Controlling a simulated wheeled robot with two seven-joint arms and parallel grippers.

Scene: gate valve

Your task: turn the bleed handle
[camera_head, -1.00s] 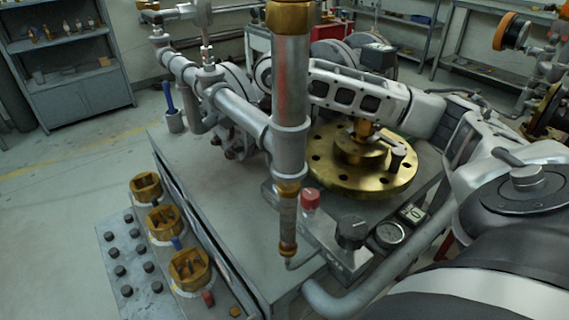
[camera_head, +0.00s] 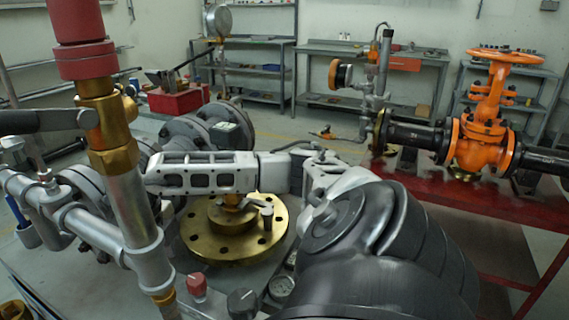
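A long grey lever handle (camera_head: 42,121) reaches in from the left edge to a brass valve body (camera_head: 110,128) on an upright pipe with a red top. It looks like the bleed handle, though no label shows. My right arm comes in from the lower right. Its pale slotted end section (camera_head: 205,172) points left across the pipework, above a brass flange (camera_head: 188,232). Its left end is near the silver pipes, well right of and below the lever. I cannot make out the fingertips or whether they hold anything. My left gripper is not in view.
A red knob (camera_head: 197,286), a black knob (camera_head: 242,302) and a gauge (camera_head: 281,288) sit at the front. An orange valve (camera_head: 480,145) stands on a red bench at the right. Shelves line the back wall. Open floor lies between.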

